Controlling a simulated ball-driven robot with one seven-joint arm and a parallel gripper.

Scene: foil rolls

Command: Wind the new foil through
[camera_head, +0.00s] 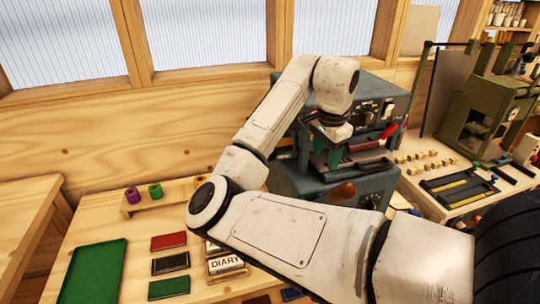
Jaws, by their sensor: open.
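My gripper (343,155) is open at the front of a blue-grey press (375,88). Its fingers look green, close to the press's opening, and I cannot tell whether they touch anything. Small rolls stand on a wooden strip at the left: a purple roll (132,195), a green roll (155,190) and a yellow-orange roll (199,181), partly hidden by my arm. The press has a red lever (389,134) on its right and a brown knob (342,191) low at the front. No foil strip can be made out; my arm hides part of the press.
A green tray (92,272), a red book (168,241), a black book (170,263) and a green book (168,289) lie on the bench. A "DIARY" block (226,264) is partly behind my arm. A green machine (485,110) and small brass blocks stand at right.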

